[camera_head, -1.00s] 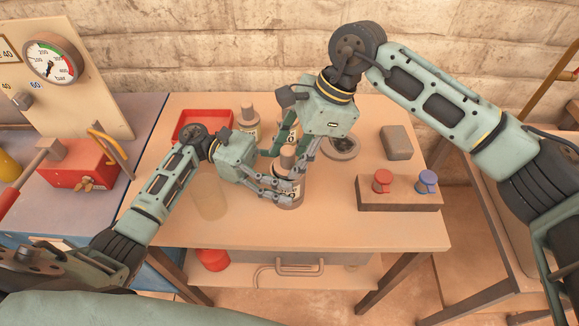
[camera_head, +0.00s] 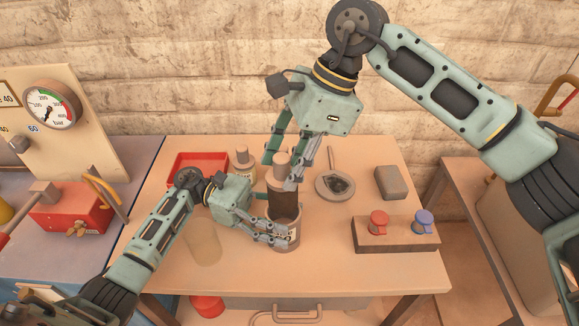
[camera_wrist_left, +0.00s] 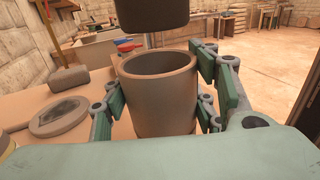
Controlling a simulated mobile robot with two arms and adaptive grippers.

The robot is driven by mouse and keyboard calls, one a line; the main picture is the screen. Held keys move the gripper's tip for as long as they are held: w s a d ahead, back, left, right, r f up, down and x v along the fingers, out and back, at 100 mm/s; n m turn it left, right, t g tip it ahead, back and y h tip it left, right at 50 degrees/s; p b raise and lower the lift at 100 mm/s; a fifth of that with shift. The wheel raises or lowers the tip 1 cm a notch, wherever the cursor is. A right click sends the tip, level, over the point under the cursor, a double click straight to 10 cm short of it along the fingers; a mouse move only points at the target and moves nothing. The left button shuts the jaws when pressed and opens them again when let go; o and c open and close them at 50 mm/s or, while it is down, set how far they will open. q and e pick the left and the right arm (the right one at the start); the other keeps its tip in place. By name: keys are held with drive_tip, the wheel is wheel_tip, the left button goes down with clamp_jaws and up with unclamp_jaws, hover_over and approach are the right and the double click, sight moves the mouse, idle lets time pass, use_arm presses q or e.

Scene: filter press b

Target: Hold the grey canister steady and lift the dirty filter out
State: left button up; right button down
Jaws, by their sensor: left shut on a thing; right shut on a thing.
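The grey canister (camera_head: 284,240) stands on the table, its open mouth showing in the left wrist view (camera_wrist_left: 158,100). My left gripper (camera_head: 280,236) is shut around its side, with fingers on both sides in the left wrist view. The dirty filter (camera_head: 283,198) is a dark cylinder with a pale top knob (camera_head: 282,161). My right gripper (camera_head: 288,172) is shut on its upper part and holds it upright above the canister. In the left wrist view the filter's dark lower end (camera_wrist_left: 155,10) is above the canister's rim, with a gap between them.
A red tray (camera_head: 175,173) and a bottle (camera_head: 243,172) are at the back left. A see-through cup (camera_head: 204,243) stands left of the canister. A round dish (camera_head: 321,188), a grey block (camera_head: 391,183) and a brown block (camera_head: 395,240) with red and blue caps are to the right.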

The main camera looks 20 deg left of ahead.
use_arm(q)
drive_tip(key=o, duration=1.5)
drive_tip(key=shift+o, duration=0.2)
drive_tip(key=a, duration=0.4)
drive_tip(key=w+a, duration=0.1)
drive_tip(key=a, duration=0.7)
drive_tip(key=shift+w+r, duration=0.1)
drive_tip(key=shift+w, duration=0.1)
